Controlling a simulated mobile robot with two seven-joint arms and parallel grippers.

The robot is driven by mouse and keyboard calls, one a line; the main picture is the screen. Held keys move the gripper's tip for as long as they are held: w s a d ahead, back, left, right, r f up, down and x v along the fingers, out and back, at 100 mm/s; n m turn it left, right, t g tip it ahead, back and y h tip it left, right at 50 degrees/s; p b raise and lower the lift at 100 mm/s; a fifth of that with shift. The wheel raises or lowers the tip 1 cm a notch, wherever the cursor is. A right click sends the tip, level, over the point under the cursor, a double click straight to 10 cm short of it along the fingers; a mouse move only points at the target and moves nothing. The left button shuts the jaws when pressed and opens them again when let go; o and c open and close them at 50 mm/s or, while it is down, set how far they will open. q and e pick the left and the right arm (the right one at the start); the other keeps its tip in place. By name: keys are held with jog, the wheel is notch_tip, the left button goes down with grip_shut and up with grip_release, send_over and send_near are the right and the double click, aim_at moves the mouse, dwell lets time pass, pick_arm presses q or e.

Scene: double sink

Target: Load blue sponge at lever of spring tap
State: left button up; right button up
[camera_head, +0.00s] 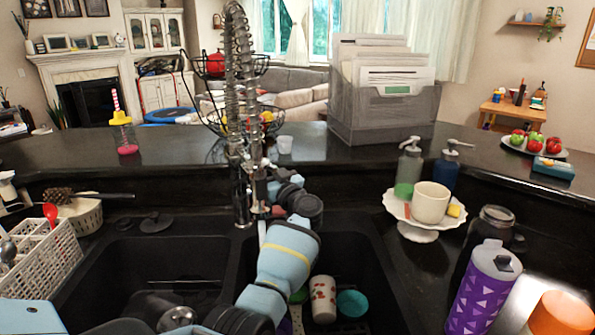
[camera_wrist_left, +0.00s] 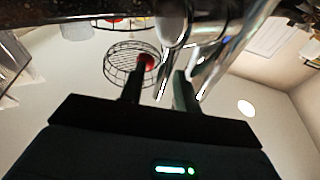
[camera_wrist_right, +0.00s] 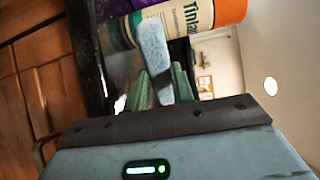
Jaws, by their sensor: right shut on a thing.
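The spring tap (camera_head: 241,75) stands upright at the back of the double sink, between the two basins. My left arm reaches up to its lower part, and that arm hides some of the tap body. In the left wrist view, my left gripper (camera_wrist_left: 159,88) is open, its fingers apart, with the shiny metal of the tap (camera_wrist_left: 174,28) close ahead of them. I cannot make out the lever clearly. In the right wrist view, my right gripper (camera_wrist_right: 161,78) is shut on the light blue sponge (camera_wrist_right: 153,48), which stands out beyond the fingertips. The head view does not show this gripper.
An orange-topped bottle (camera_wrist_right: 190,20) is close beyond the sponge. A purple bottle (camera_head: 485,290) and a white stand (camera_head: 418,231) with a mug are right of the sink. The right basin holds cups (camera_head: 322,297). A white utensil basket (camera_head: 40,268) is at the left.

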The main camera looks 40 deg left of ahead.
pick_arm(q)
jog(key=v, duration=1.2)
dwell(0.6)
jog(key=shift+s, duration=0.1)
dwell(0.8)
